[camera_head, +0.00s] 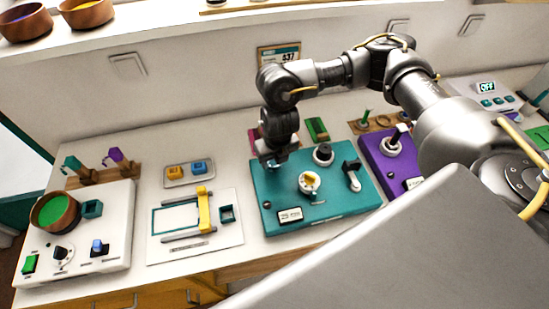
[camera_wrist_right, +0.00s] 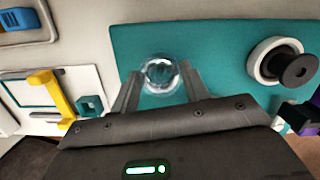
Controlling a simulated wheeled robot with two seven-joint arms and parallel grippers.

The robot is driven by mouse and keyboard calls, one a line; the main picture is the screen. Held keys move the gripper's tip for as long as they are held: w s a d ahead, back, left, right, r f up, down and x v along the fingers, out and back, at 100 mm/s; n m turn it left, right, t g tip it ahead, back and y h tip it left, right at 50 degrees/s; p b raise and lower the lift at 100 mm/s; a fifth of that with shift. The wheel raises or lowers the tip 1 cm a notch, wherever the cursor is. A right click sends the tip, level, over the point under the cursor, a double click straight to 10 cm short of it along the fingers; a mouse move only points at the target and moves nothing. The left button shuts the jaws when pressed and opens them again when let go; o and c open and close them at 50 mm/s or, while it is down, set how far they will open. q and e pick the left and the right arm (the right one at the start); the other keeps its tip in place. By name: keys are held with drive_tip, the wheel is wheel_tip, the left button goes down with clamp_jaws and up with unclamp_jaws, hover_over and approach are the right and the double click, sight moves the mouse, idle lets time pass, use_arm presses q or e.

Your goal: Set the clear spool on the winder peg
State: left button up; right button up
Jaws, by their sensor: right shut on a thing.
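The clear spool (camera_wrist_right: 160,74) is a round, transparent ring held between the two fingertips of my right gripper (camera_wrist_right: 160,88). In the head view my right gripper (camera_head: 274,160) points down over the back left part of the teal board (camera_head: 345,200); the spool is too small to make out there. The teal board also fills the wrist view behind the spool (camera_wrist_right: 210,45). A white round piece with a yellow top (camera_head: 309,182) stands on this board, right of and nearer than the gripper. I cannot tell for sure which fitting is the winder peg. My left gripper is not in view.
A black knob on a white ring (camera_head: 323,154) and a black lever (camera_head: 352,175) rise from the teal board. A purple board (camera_head: 385,165) stands to the right. A white board with a yellow slider (camera_head: 204,210) and a small tray (camera_head: 174,182) lie left.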

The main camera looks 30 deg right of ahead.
drive_tip(key=shift+f, duration=0.2)
drive_tip(key=shift+f+b, duration=0.8)
drive_tip(key=o, duration=1)
drive_tip(key=shift+o, duration=0.2)
wheel_tip(320, 180, up, 7)
drive_tip(key=p, duration=0.7)
drive_tip(key=shift+r, duration=0.1)
